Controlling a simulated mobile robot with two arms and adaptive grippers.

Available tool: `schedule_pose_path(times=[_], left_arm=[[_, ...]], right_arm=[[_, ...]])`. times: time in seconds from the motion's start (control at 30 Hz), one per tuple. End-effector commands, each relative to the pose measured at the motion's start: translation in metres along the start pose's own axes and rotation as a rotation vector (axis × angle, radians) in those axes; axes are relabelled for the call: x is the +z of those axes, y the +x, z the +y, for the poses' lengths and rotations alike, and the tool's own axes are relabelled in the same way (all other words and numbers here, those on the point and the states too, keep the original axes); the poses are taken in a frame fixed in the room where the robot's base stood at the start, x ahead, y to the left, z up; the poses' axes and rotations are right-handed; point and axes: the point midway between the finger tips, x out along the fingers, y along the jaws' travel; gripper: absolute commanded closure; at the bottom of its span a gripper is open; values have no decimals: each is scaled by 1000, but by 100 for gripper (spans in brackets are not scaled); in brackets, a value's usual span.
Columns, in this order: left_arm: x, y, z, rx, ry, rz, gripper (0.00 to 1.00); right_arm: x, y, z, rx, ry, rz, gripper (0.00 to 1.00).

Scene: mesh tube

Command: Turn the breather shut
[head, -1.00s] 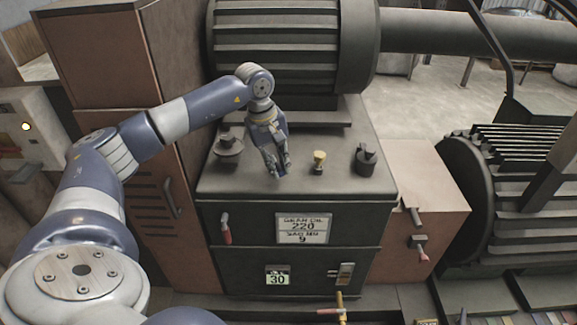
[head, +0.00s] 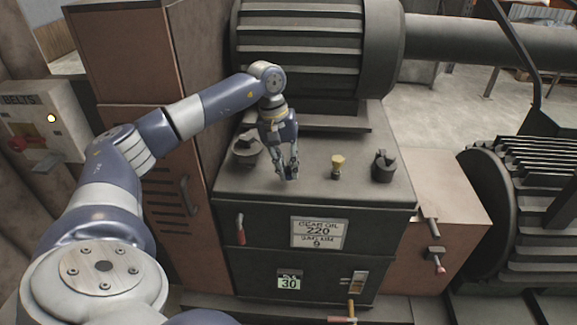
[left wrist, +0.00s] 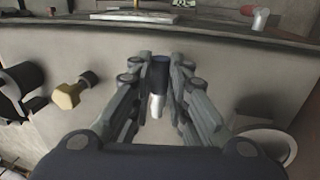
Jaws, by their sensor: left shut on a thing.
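My left gripper (head: 287,174) points down at the front of the dark gearbox top (head: 312,190). In the left wrist view its fingers (left wrist: 160,92) are closed around a small dark cylinder (left wrist: 160,70) with a pale silvery end. I cannot tell whether this is the breather or whether it is fixed to the top. To its right in the head view stands a small brass-coloured fitting (head: 338,162), also in the wrist view (left wrist: 70,95). A wide round cap (head: 246,150) is to its left, and a dark notched cap (head: 384,165) is farther right. My right gripper is not in view.
A ribbed motor housing (head: 300,50) rises behind the gearbox top. A brown cabinet (head: 135,130) stands left of it. A red-handled lever (head: 240,230) and a gear oil plate (head: 318,233) are on the front face. A lower brown box (head: 440,190) is to the right.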

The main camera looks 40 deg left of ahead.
Motion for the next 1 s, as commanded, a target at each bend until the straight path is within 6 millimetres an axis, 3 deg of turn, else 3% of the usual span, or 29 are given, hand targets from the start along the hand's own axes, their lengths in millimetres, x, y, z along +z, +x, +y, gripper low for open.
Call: schedule_pose_path(times=[0.2, 0.23, 0.3, 0.7, 0.87, 1.0], left_arm=[[0, -1, 0, 1, 2, 2, 100], [0, -1, 0, 1, 2, 2, 77], [0, -1, 0, 1, 2, 2, 64], [0, -6, 0, 1, 1, 2, 64], [-1, -30, 1, 3, 1, 6, 64], [-1, -62, 1, 4, 1, 5, 64]], right_arm=[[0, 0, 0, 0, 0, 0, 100], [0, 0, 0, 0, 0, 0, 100], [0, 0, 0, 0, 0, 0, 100], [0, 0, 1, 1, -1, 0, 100], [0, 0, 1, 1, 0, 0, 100], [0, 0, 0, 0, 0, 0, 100]])
